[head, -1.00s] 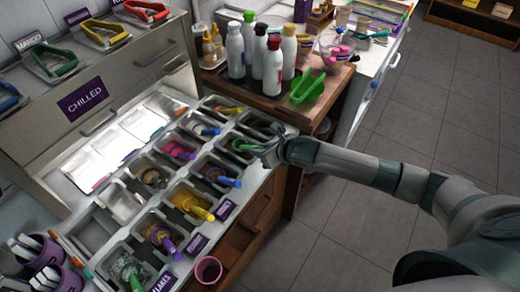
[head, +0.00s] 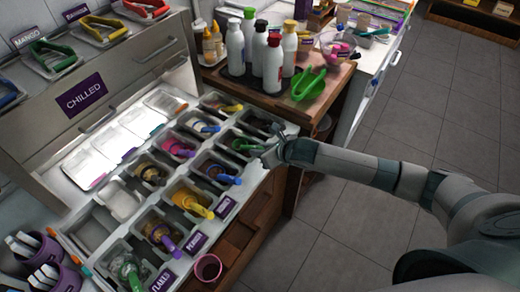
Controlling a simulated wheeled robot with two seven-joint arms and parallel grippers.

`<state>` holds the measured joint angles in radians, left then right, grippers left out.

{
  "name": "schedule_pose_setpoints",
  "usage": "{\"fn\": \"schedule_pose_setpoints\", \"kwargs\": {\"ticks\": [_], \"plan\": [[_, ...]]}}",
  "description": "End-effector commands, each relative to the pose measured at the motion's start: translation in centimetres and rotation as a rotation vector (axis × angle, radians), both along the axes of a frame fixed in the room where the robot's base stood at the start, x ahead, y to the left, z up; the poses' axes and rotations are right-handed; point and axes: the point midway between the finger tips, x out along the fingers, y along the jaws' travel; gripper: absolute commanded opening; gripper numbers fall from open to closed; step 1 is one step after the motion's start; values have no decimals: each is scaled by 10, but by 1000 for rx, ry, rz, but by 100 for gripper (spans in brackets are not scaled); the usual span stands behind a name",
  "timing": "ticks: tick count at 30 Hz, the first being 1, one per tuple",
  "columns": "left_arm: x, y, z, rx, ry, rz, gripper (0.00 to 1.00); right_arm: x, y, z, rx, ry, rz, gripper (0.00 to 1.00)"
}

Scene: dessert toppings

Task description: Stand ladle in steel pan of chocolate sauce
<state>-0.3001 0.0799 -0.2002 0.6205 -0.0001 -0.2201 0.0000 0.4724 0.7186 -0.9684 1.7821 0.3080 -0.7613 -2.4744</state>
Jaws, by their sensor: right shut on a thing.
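My right gripper (head: 267,155) is at the far right end of the topping counter, its arm coming in from the right. It is shut on a thin thing, which I take to be the ladle; the hand and the small scale hide most of it. A steel pan with dark brown contents (head: 260,122), likely the chocolate sauce, lies just beyond the gripper in the back right corner of the counter. A green-handled utensil (head: 243,146) lies in the pan beside the gripper, close to its fingertips. I cannot tell whether they touch. My left gripper is not in view.
Several pans with coloured utensils fill the counter (head: 228,206) left of the gripper. Bottles (head: 272,62) and a green holder (head: 308,84) stand on the wooden side table behind. A pink cup (head: 207,268) is at the front edge. The floor on the right is clear.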

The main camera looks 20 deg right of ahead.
Motion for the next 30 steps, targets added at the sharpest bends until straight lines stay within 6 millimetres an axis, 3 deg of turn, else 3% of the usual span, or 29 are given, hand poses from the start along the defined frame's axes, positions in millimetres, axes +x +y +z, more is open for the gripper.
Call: {"fn": "schedule_pose_setpoints", "kwargs": {"ticks": [30], "plan": [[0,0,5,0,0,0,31,0,0,0,0,0,0,0]]}}
